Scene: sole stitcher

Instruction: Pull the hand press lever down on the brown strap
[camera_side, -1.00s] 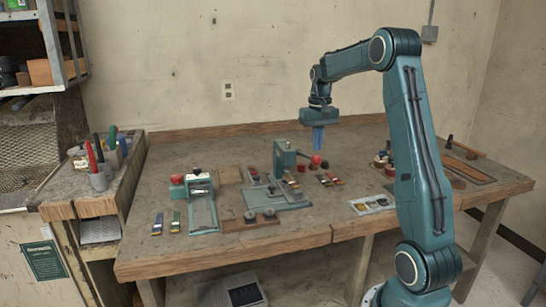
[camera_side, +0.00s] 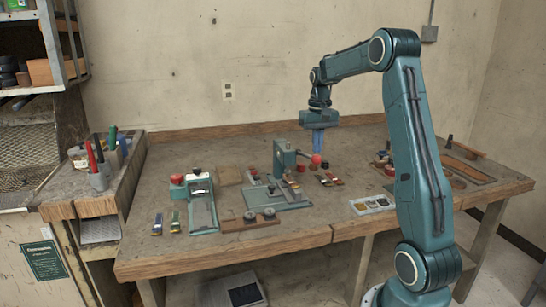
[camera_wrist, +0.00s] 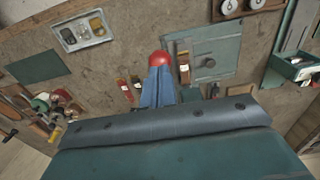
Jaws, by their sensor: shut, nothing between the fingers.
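The green hand press (camera_side: 283,160) stands on a flat green base (camera_side: 290,205) near the middle of the bench. Its lever ends in a red ball (camera_side: 316,160), which sticks out to the right and is raised above the bench. My gripper (camera_side: 318,152) is shut and empty, pointing down just above the ball. In the wrist view the red ball (camera_wrist: 160,57) shows just beyond the blue fingertips (camera_wrist: 158,76). I cannot tell whether they touch. I cannot make out a brown strap under the press.
Several small coloured strips (camera_side: 328,179) lie right of the press. A clamp-like green fixture (camera_side: 201,205) stands to its left, and a wooden block with round knobs (camera_side: 248,222) is in front. A parts tray (camera_side: 372,204) lies at the front right.

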